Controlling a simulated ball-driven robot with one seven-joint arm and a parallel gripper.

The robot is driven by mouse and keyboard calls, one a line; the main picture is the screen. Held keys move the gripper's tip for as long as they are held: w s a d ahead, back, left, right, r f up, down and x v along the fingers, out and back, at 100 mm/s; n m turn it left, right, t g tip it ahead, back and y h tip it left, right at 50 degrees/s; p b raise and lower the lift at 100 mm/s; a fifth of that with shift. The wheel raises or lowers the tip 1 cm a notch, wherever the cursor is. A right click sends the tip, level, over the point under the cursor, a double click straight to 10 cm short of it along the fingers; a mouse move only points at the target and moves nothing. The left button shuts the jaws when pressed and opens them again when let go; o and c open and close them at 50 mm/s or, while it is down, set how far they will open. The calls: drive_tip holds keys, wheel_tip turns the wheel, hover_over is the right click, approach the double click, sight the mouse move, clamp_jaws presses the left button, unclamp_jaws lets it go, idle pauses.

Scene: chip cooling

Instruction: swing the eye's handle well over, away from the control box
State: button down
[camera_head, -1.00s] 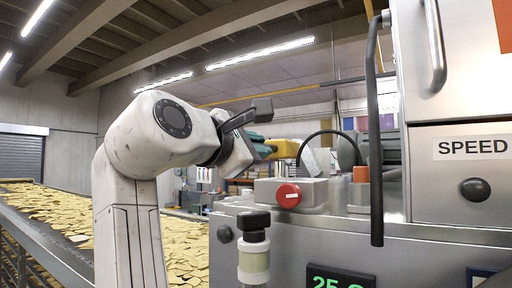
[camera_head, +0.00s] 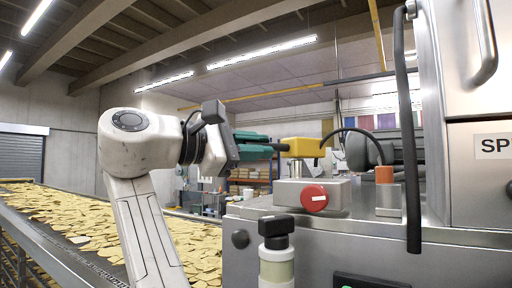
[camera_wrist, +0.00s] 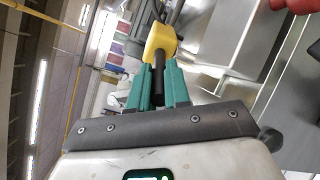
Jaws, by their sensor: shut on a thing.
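The yellow eye (camera_head: 307,147) sits above the metal machine, behind a grey control box (camera_head: 292,192) with a red knob. Its black handle (camera_head: 280,147) points left from the yellow body. My gripper (camera_head: 268,148) comes from the left, its teal fingers shut on the handle. In the wrist view my gripper (camera_wrist: 160,68) has one teal finger on each side of the black handle (camera_wrist: 158,90). The yellow body (camera_wrist: 160,40) lies just beyond the fingertips. The part of the handle between the fingers is partly hidden in the head view.
A conveyor of yellow chips (camera_head: 60,222) runs along the left. A dark vertical bar (camera_head: 408,150) stands at the machine's right. A black-capped cylinder (camera_head: 276,250) stands in front. A black cable (camera_head: 360,131) arches behind the eye. Open air surrounds the gripper above.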

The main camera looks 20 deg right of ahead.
drive_tip(key=shift+w, duration=0.1)
drive_tip(key=c, duration=1.1)
unclamp_jaws()
drive_tip(key=s+a+b, duration=0.1)
drive_tip(key=a+b, duration=0.1)
drive_tip(key=a, duration=0.8)
drive_tip(key=shift+s+a, duration=0.35)
drive_tip(key=shift+a, duration=0.05)
